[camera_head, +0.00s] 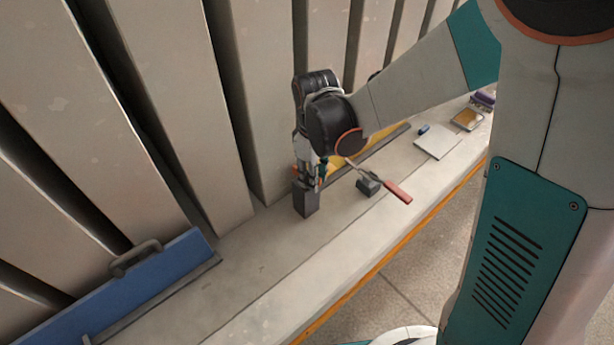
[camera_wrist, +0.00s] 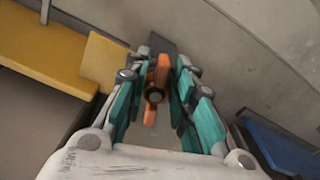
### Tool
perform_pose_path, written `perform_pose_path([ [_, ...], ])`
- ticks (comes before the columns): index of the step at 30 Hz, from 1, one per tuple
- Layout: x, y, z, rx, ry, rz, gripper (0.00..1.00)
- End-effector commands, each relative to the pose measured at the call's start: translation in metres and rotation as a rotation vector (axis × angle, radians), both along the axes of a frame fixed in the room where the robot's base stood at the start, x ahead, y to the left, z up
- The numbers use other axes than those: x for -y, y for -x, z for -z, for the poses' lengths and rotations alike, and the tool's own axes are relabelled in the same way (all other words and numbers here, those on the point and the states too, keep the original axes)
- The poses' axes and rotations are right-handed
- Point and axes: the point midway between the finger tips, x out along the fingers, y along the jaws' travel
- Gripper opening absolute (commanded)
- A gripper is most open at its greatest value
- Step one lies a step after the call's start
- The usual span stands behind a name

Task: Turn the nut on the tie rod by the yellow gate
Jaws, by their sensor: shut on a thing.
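The orange nut (camera_wrist: 160,75) is a winged piece with the dark round end of the tie rod (camera_wrist: 155,96) at its middle. In the wrist view my gripper (camera_wrist: 155,88) has its teal fingers on both sides of the nut, shut on it. In the head view my gripper (camera_head: 308,174) points down at a dark grey block (camera_head: 306,202), and only a bit of orange shows beside the fingers. The yellow gate (camera_head: 352,153) lies just behind, partly hidden by my arm. It also shows at the left of the wrist view (camera_wrist: 45,50).
A blue gate (camera_head: 150,285) with a handle stands at the lower left. A pale sheet (camera_head: 438,142) and small items lie farther along. Tall panels (camera_head: 180,100) line the back.

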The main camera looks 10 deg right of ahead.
Motion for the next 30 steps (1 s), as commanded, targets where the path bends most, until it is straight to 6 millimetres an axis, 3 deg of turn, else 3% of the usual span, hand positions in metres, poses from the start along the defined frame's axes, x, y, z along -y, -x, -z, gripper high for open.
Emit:
perform_pose_path([
  [6, 0.0026, -0.0032, 0.0012, -0.001, -0.001, -0.206, 0.00],
  [18, 0.0030, -0.0041, 0.0008, -0.001, -0.001, -0.266, 0.00],
  [30, 0.0047, -0.0092, 0.0011, -0.001, 0.000, -0.552, 0.00],
])
